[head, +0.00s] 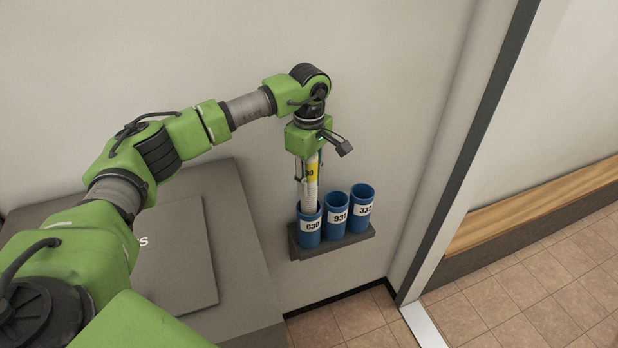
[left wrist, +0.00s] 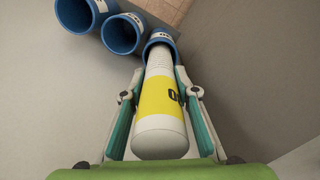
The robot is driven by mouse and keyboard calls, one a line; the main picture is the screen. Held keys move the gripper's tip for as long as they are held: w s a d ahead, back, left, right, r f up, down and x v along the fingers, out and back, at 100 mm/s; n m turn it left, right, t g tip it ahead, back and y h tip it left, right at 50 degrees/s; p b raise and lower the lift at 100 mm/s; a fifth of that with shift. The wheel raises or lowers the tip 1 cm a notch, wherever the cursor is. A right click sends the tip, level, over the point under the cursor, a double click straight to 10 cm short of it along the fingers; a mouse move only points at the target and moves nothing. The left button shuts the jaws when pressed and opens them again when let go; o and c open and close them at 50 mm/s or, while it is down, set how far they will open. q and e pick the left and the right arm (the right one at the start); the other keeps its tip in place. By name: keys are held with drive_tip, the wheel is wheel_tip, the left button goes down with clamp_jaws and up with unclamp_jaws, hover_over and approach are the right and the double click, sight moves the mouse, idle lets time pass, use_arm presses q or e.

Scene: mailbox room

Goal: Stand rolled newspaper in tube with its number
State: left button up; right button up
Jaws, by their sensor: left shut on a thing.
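In the left wrist view the newspaper (left wrist: 160,125) lies between the fingers of my left gripper (left wrist: 160,95) and enters the tube (left wrist: 158,39). The blue tubes labelled 931 (head: 337,200) and 331 (head: 361,220) look empty. My right gripper is not in view.
The tubes stand in a dark wall rack (head: 345,245) against the pale wall. A large grey box with a lid (head: 225,210) is at left. A door frame (head: 440,200) and a wooden bench (head: 540,200) are at right.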

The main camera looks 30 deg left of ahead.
use_arm(q)
drive_tip(key=shift+f, duration=0.25)
drive_tip(key=o, duration=1.2)
drive_tip(key=shift+o, duration=0.2)
drive_tip(key=shift+r, duration=0.1)
wheel_tip(320, 180, up, 12)
drive_tip(key=shift+f, duration=0.1)
